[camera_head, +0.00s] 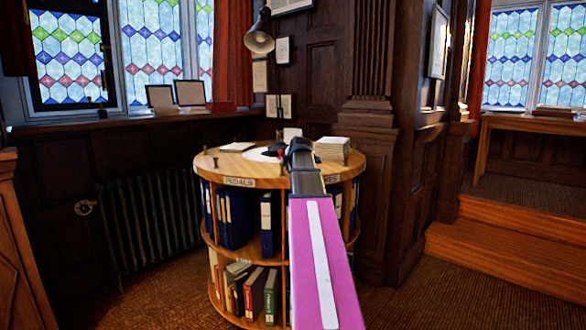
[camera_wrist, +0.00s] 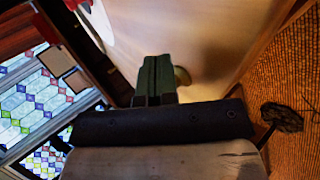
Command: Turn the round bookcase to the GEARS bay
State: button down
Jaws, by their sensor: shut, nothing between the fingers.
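The round bookcase (camera_head: 270,180) stands ahead in the head view, a wooden drum with a top and two tiers of binders and books. A label reading PEDALS (camera_head: 239,182) is on the left front of its rim. A second label (camera_head: 332,179), partly hidden by my arm, sits right of it; I cannot read it fully. No GEARS label shows. Small pegs (camera_head: 215,160) stand up along the top's edge. My gripper (camera_head: 300,148) is over the top. In the wrist view its shut fingers (camera_wrist: 156,78) are beside a brass-coloured peg (camera_wrist: 182,76); I cannot tell whether they touch.
A stack of papers (camera_head: 333,149) and a white round sheet (camera_head: 262,154) lie on the bookcase top. A lamp (camera_head: 260,38) hangs above. A radiator (camera_head: 148,220) is at left, a wooden pillar (camera_head: 375,190) close on the right, and steps (camera_head: 500,250) farther right.

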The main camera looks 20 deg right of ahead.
jog(key=shift+m+h, duration=0.4)
jog(key=shift+w+a, duration=0.3)
jog(key=shift+a, duration=0.5)
jog(key=shift+w+a, duration=0.3)
jog(key=shift+a, duration=0.55)
jog(key=shift+w+a, duration=0.3)
jog(key=shift+a, duration=0.5)
jog(key=shift+m+h, duration=0.3)
jog(key=shift+m, duration=0.1)
jog(key=shift+w+a, duration=0.5)
jog(key=shift+a, duration=0.4)
jog(key=shift+w+a, duration=0.5)
jog(key=shift+a, duration=0.45)
jog(key=shift+w+a, duration=0.5)
jog(key=shift+a, duration=0.4)
